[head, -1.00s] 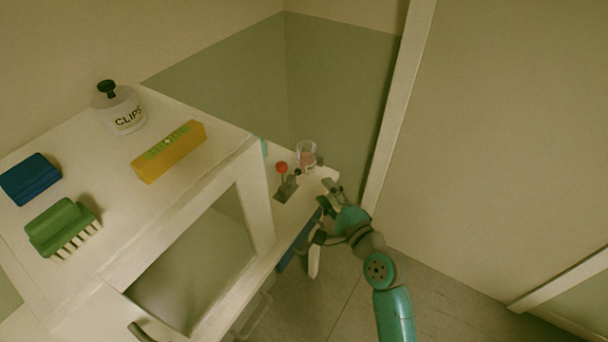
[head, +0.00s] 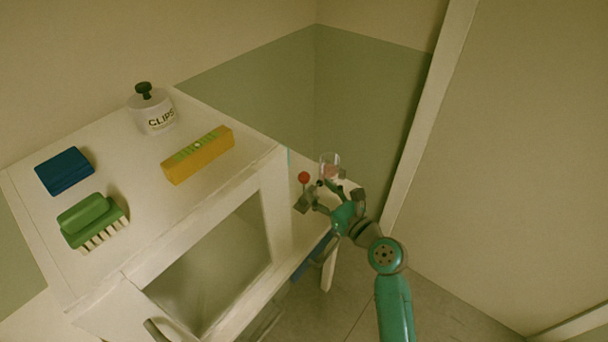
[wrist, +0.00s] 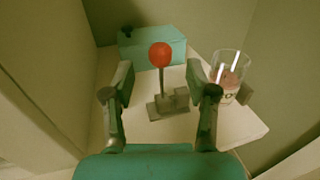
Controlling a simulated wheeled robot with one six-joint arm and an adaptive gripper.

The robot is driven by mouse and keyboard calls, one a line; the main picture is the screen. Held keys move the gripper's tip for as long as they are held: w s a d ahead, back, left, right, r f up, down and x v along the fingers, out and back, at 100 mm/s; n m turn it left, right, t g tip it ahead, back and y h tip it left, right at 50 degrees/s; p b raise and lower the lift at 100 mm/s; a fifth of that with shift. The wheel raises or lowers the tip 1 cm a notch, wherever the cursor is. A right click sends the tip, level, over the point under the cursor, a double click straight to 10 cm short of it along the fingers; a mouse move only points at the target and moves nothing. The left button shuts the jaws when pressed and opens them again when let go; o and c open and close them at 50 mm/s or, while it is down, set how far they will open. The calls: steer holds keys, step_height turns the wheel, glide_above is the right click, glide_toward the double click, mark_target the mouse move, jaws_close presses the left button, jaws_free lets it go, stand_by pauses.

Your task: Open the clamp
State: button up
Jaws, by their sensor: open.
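The clamp is a small grey metal piece (wrist: 168,104) with an upright lever topped by a red ball (wrist: 161,55). It stands on the low white table (wrist: 235,128). In the head view its red ball (head: 303,177) shows just left of my gripper. My gripper (wrist: 160,95) is open, with its two fingers apart in the wrist view. The clamp and lever show between the fingers, beyond the tips, and I see no contact. In the head view my gripper (head: 328,196) is beside the clamp, and its fingertips are hard to make out.
A clear glass with a label (wrist: 228,80) stands right of the clamp, close to my right finger. A teal box (wrist: 150,48) is behind. The white cabinet (head: 225,160) bears a CLIPS jar (head: 156,116), a yellow box (head: 198,154), a green brush (head: 90,220) and a blue block (head: 64,171).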

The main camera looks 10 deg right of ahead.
mark_target(307, 179)
steer(key=x, duration=0.7)
steer(key=shift+w+a, duration=0.1)
steer(key=shift+w, duration=0.05)
jaws_close()
